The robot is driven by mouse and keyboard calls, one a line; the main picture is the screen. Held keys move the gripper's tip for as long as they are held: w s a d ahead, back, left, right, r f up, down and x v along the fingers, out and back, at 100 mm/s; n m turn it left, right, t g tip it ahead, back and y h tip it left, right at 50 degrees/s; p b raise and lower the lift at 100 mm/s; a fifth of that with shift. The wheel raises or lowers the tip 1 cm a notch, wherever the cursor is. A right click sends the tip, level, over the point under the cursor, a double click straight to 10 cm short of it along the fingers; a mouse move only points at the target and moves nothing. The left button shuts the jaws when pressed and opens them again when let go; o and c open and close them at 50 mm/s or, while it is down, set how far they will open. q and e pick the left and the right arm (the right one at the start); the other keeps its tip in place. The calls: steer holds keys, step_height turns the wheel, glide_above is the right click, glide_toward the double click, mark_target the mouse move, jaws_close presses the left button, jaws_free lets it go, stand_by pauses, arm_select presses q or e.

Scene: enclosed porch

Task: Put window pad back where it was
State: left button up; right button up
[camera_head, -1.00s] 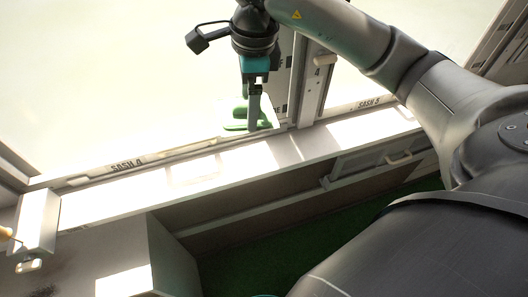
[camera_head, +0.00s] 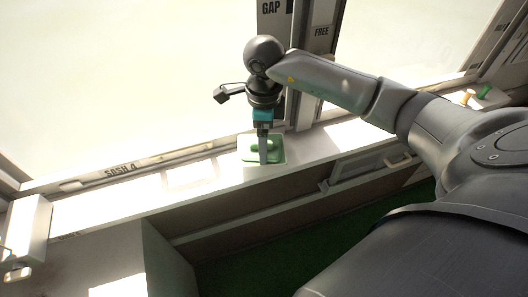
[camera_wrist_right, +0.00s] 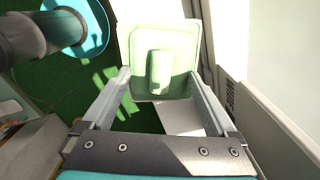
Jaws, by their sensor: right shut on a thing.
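The window pad (camera_head: 277,154) is a green, roughly square pad with a raised rounded handle. In the head view it is at the white sill (camera_head: 110,206), by the foot of the window post (camera_head: 272,58). I cannot tell whether it touches the sill. My right gripper (camera_head: 264,158) points down and is shut on the pad. In the right wrist view, the fingers of the gripper (camera_wrist_right: 158,75) reach to both sides of the pad (camera_wrist_right: 180,35), with the handle between them. My left gripper is not in view.
The window frame carries labels "SASH 4", "GAP" and "FREE". Small green and orange items (camera_head: 484,90) stand at the far right of the sill. A drawer or panel with a handle (camera_head: 398,160) is below the sill.

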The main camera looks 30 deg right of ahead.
steer(key=shift+f+b, duration=0.3)
steer(key=shift+f, duration=2.05)
steer(key=o, duration=1.2)
steer(key=shift+o, duration=0.2)
step_height(320, 180, up, 12)
steer(key=shift+r+p, duration=0.1)
steer(key=shift+p, duration=0.55)
